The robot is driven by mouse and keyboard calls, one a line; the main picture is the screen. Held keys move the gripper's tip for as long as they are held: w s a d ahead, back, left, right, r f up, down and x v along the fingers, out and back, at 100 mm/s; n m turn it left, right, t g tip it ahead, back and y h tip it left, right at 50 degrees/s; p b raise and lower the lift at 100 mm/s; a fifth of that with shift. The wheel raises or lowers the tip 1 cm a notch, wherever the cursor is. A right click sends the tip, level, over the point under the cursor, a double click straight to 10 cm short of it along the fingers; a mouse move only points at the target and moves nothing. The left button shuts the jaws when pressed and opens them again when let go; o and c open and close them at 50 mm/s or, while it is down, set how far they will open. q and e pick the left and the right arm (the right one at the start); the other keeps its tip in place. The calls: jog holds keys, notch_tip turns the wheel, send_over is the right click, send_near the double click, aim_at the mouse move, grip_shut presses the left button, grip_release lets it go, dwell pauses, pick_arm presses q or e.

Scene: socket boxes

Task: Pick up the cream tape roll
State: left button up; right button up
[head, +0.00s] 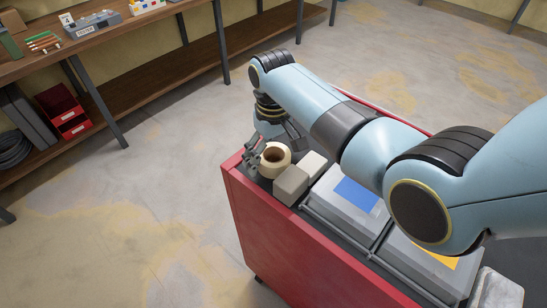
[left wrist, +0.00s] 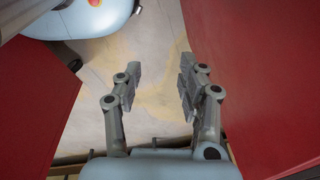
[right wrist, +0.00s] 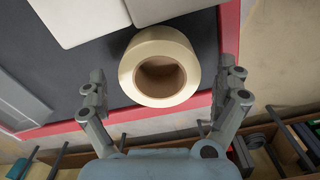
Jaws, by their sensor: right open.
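The cream tape roll (head: 274,159) sits at the far left corner of the red cart's dark top in the head view. In the right wrist view the tape roll (right wrist: 160,68) shows with its brown core facing the camera. My right gripper (head: 268,150) is at the roll; in the right wrist view its open fingers (right wrist: 163,88) stand on either side of the roll, with a gap on the left and a smaller one on the right. My left gripper (left wrist: 155,80) is open and empty between red surfaces, over bare floor.
Beige blocks (head: 291,184) stand right beside the roll. Grey boxes with a blue label (head: 357,194) and a yellow label fill the cart top further along. The red cart wall (head: 270,235) edges the top. A wooden shelf bench (head: 100,50) stands at the upper left; the floor between is clear.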

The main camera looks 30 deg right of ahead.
jog(key=shift+f, duration=0.55)
jog(key=shift+s, duration=0.1)
jog(key=c, duration=0.5)
pick_arm(q)
jog(key=shift+s+f, duration=0.1)
jog(key=shift+s, duration=0.65)
pick_arm(e)
jog(key=c, duration=0.8)
